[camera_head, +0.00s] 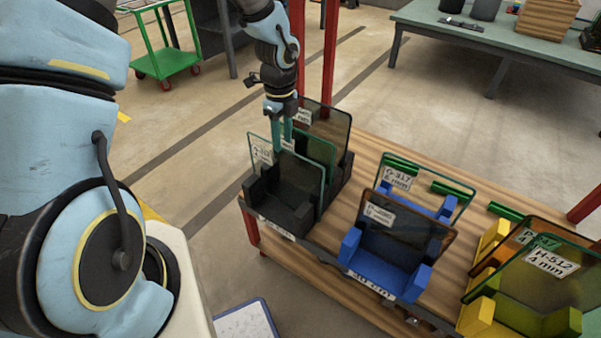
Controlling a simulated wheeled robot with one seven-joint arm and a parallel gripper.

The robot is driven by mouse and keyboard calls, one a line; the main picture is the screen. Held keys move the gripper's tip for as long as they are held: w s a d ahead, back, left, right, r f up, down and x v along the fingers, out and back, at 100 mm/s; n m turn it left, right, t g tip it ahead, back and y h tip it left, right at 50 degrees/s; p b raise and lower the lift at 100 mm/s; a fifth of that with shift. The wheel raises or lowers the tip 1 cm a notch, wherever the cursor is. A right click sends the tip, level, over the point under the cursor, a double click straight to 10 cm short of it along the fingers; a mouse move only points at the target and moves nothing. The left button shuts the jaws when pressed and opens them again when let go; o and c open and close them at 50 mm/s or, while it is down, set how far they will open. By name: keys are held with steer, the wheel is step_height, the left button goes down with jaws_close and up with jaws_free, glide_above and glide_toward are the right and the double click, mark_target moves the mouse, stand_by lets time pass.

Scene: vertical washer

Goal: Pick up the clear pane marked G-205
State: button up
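A clear pane (262,152) stands at the front of the black rack (290,215) on the left of the wooden table. Its white label is at the upper left; the text is too small to read surely as G-205. My gripper (283,147) points down at the top of this rack, with its two teal fingers close to the clear pane's upper edge and the green-tinted pane (318,150) behind it. A small gap shows between the fingers. I cannot tell whether they grip a pane edge or which one.
A brown pane (335,122) stands at the rack's back. The blue rack (385,268) holds a dark pane (400,235) and a clear pane marked G-317 (430,180). The yellow rack (478,318) holds pane H-512 (545,285) at right. Red posts (330,60) rise behind.

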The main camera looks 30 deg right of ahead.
mark_target(284, 149)
step_height(284, 149, down, 4)
steer(key=shift+s, duration=0.1)
steer(key=shift+w+f+p, duration=0.2)
steer(key=shift+f+p, duration=0.75)
steer(key=shift+f, duration=2)
jaws_close()
